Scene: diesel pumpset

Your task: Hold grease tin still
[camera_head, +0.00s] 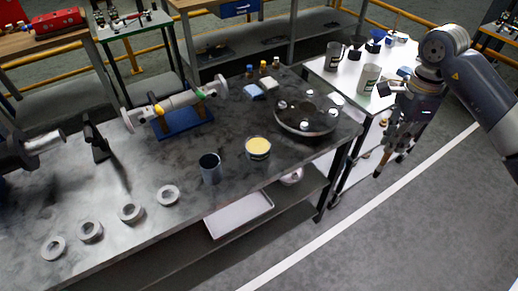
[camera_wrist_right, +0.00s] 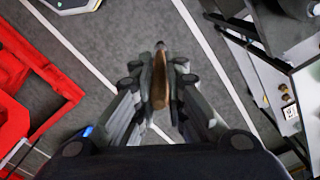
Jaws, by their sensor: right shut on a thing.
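The grease tin (camera_head: 258,148), a short round tin with a pale yellow top, stands upright on the dark workbench (camera_head: 120,185), near its front edge. No gripper touches it. My right gripper (camera_head: 392,142) hangs to the right of the bench, beyond its end and well apart from the tin. It is shut on a slim brown-handled tool (camera_wrist_right: 161,82) that points away between the fingers; its brown tip also shows below the fingers in the head view (camera_head: 379,167). I cannot tell what the tool's far end is. My left gripper is not in view.
A dark blue-grey cup (camera_head: 210,168) stands just left of the tin. A round flange plate (camera_head: 306,114) lies behind it to the right. Several grey rings (camera_head: 130,212) lie along the front. A white table (camera_head: 345,84) with mugs stands at the back right.

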